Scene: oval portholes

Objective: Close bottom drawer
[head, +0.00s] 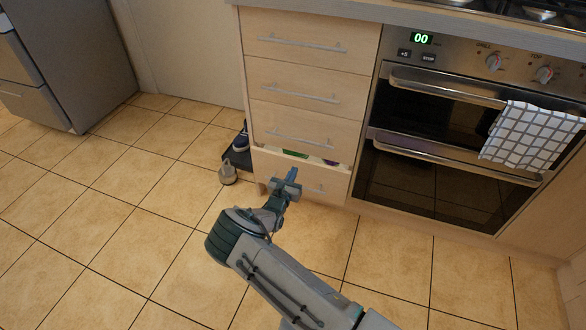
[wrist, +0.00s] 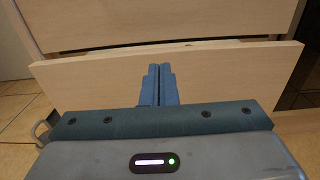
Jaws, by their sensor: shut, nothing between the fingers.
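The bottom drawer (head: 322,188) of the light wood cabinet stands slightly open in the head view. Its front sticks out from the drawers above, and a narrow gap at its top shows some coloured contents. My gripper (head: 291,174) is at the left-middle part of the drawer front, with its fingers shut and empty. In the wrist view the shut fingers (wrist: 158,84) point at the drawer front (wrist: 215,72), below its top edge. I cannot tell whether the fingertips touch it. The drawer's handle is partly hidden behind my gripper in the head view.
Three drawers above, such as the top one (head: 300,45), look shut. An oven (head: 450,150) with a checked towel (head: 532,135) stands to the right. Shoes (head: 228,173) and a dark mat lie left of the cabinet. The tiled floor (head: 130,230) at the left is clear.

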